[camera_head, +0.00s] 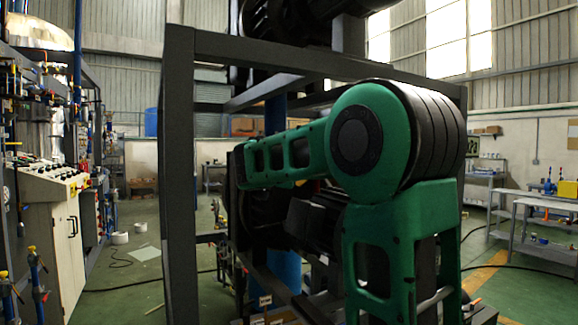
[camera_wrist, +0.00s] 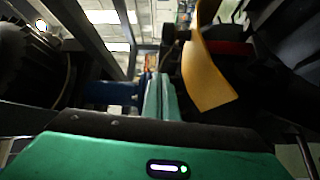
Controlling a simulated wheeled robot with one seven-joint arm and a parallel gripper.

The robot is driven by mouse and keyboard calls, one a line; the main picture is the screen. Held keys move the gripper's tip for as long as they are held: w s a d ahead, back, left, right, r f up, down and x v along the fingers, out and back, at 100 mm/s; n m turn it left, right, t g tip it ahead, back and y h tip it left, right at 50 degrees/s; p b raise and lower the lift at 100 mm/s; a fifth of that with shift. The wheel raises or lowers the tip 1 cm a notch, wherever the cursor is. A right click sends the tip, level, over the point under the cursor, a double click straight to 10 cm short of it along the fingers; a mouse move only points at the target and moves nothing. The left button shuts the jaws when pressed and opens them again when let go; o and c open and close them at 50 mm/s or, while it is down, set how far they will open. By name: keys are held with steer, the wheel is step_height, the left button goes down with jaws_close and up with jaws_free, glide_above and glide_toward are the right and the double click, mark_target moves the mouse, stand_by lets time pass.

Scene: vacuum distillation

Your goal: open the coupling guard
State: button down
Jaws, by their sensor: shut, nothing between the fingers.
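A curved yellow-orange plate (camera_wrist: 209,72), which looks like the coupling guard, hangs at the upper right of centre in the wrist view. Its lower end is a free edge near my fingers. My gripper (camera_wrist: 161,96) shows pale teal fingers pressed together in the middle of the wrist view, shut and empty. The plate lies just right of the fingers; I cannot tell whether they touch. In the head view my green arm reaches left into the dark frame, and my gripper and the guard are hidden there.
A dark steel frame (camera_head: 180,180) stands around the machinery, with a post left of my arm. A dark motor-like body (camera_head: 315,222) sits inside it. A control cabinet (camera_head: 48,225) stands at left and a workbench (camera_head: 540,215) at right. Open green floor (camera_head: 125,290) lies left of the frame.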

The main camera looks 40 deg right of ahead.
steer(key=x, duration=0.2)
steer(key=shift+d, duration=0.35)
steer(key=shift+s+f, duration=0.1)
steer(key=shift+s, duration=1.1)
steer(key=shift+s+d+f, duration=0.15)
steer(key=shift+s+d, duration=0.1)
steer(key=shift+s, duration=0.45)
steer(key=shift+s, duration=0.1)
